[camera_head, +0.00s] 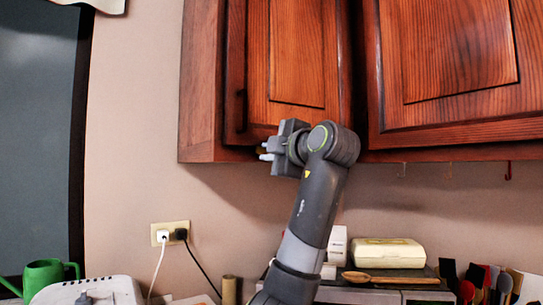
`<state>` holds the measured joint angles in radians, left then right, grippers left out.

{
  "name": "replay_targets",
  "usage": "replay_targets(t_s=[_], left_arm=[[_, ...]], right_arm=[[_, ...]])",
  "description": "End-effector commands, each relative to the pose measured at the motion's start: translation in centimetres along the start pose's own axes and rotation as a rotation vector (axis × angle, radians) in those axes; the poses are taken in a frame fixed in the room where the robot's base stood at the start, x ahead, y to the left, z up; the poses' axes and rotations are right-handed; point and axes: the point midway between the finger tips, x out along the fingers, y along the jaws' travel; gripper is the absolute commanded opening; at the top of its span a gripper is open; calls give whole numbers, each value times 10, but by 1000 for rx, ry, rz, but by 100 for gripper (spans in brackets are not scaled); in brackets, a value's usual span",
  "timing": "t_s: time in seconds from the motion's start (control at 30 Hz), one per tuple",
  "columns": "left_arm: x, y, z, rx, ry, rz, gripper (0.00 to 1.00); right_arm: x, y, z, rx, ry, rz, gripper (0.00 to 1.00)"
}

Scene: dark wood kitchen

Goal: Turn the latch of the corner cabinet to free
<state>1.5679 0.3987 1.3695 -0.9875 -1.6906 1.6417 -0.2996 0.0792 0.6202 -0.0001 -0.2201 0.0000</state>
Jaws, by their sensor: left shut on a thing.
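The corner cabinet (298,50) is reddish-brown wood, and its door looks shut. A dark upright handle (240,108) is at the door's left side. My left gripper (264,152) is raised to the cabinet's lower edge, under the door's lower left part. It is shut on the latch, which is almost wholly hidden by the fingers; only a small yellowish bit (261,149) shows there. I cannot tell which way the latch is turned. My right gripper is not in view.
Another wooden cabinet (455,60) hangs at the right, with small hooks (508,171) below. A wall socket (170,234) with two plugs is at the lower left. Below are a green watering can (45,275), a cream box (388,253) and a wooden spoon (390,279).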

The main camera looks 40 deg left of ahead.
Motion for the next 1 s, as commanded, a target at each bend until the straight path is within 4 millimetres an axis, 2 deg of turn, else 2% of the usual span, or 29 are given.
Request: replay_targets(t_s=[0.4, 0.97, 1.0], left_arm=[[0, -7, 1, -190, 0, -3, 0], [0, -8, 1, -218, 1, -4, 0], [0, -8, 1, -218, 1, -4, 19]], right_arm=[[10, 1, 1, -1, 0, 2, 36], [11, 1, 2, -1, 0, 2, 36], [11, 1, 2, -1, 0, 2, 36]])
